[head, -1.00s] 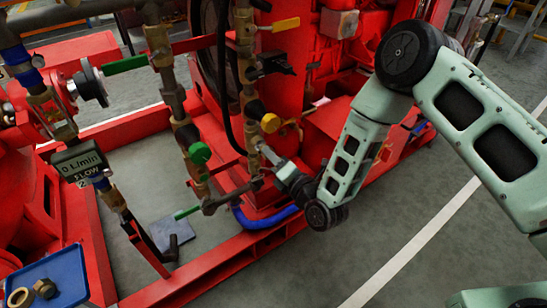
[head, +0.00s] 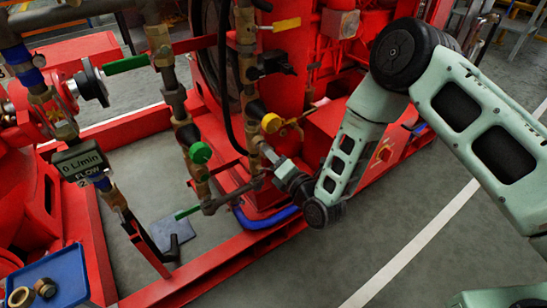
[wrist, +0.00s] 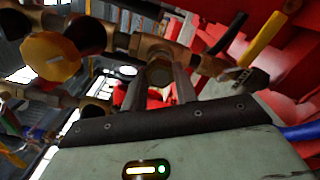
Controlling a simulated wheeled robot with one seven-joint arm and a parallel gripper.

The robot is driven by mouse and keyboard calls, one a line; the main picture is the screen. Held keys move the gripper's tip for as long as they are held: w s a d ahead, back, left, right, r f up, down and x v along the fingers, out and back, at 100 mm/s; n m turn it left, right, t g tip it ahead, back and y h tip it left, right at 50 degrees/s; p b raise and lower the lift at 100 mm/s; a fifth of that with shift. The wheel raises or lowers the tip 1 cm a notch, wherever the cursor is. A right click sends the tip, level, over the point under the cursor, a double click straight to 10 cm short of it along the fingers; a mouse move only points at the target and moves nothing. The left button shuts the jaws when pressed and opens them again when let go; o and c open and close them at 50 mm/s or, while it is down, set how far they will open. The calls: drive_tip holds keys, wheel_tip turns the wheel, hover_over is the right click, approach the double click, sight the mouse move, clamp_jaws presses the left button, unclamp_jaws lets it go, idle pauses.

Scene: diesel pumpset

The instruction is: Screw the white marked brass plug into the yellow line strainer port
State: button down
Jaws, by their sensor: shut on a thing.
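My gripper (head: 269,155) is at the lower part of the yellow-marked pipe line, below the yellow round knob (head: 271,123). In the wrist view its two fingers (wrist: 158,88) are shut on a brass plug (wrist: 158,72), of which only the end face shows. The plug is at the brass strainer body (wrist: 150,46), in line with its port. How deep it sits in the port is hidden, and I cannot make out its white mark. The yellow knob (wrist: 50,58) is at the upper left in the wrist view.
A green-knobbed line (head: 200,153) runs just left of my gripper. A blue tray (head: 68,265) with brass fittings is at the lower left. The red skid frame (head: 215,262) and a blue hose (head: 265,220) lie below. Grey floor on the right is clear.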

drive_tip(key=shift+x, duration=0.9)
idle(0.4)
drive_tip(key=m, duration=0.9)
drive_tip(key=shift+m, duration=0.3)
drive_tip(key=m, duration=0.4)
drive_tip(key=shift+m, duration=0.3)
drive_tip(key=m, duration=0.7)
drive_tip(key=shift+m, duration=0.4)
drive_tip(key=shift+r+m, duration=0.1)
drive_tip(key=shift+m, duration=1)
drive_tip(key=shift+w, duration=0.1)
